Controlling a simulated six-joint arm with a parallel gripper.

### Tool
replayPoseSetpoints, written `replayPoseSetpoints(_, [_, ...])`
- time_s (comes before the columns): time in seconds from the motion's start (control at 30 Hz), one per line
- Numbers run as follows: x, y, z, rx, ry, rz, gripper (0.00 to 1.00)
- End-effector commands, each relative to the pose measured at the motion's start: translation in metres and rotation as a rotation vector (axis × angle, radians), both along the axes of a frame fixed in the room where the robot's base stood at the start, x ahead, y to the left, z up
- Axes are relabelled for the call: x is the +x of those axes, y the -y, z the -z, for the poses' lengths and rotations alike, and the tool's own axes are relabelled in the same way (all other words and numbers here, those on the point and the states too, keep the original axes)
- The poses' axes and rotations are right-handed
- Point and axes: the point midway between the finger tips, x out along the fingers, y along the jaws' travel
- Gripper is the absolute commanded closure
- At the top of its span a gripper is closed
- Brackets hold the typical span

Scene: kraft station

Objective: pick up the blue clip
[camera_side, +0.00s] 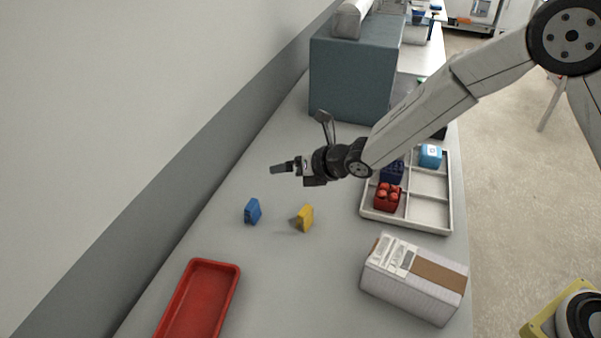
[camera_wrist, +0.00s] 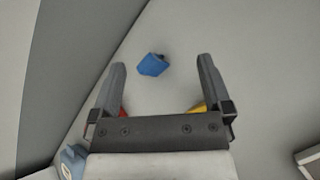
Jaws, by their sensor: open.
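The blue clip (camera_side: 253,211) stands on the grey table, left of a yellow clip (camera_side: 305,218). My gripper (camera_side: 281,168) is above the table, beyond the clips in the side view, and does not touch either one. In the wrist view the blue clip (camera_wrist: 152,65) lies ahead of the open fingers, near the line between them. My gripper (camera_wrist: 160,80) is open with nothing between its fingers.
A red tray (camera_side: 233,284) lies at the front left. A white divided tray (camera_side: 431,211) with red and blue items is at right, behind a cardboard-and-white box (camera_side: 415,278). A grey-blue block (camera_side: 350,80) stands at the back.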

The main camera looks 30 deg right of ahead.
Motion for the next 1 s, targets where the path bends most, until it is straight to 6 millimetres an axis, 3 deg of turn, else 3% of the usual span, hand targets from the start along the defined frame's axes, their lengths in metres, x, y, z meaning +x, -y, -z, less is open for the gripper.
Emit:
replayPoseSetpoints(0.2, [0.008, -0.045, 0.009, -0.174, 0.226, -0.259, 0.00])
replayPoseSetpoints(0.4, [0.010, -0.073, 0.015, -0.289, 0.393, -0.415, 0.00])
replayPoseSetpoints(0.77, [0.011, -0.083, 0.017, -0.335, 0.462, -0.472, 0.00])
replayPoseSetpoints(1.0, [0.010, -0.082, 0.032, -0.334, 0.458, -0.471, 0.00])
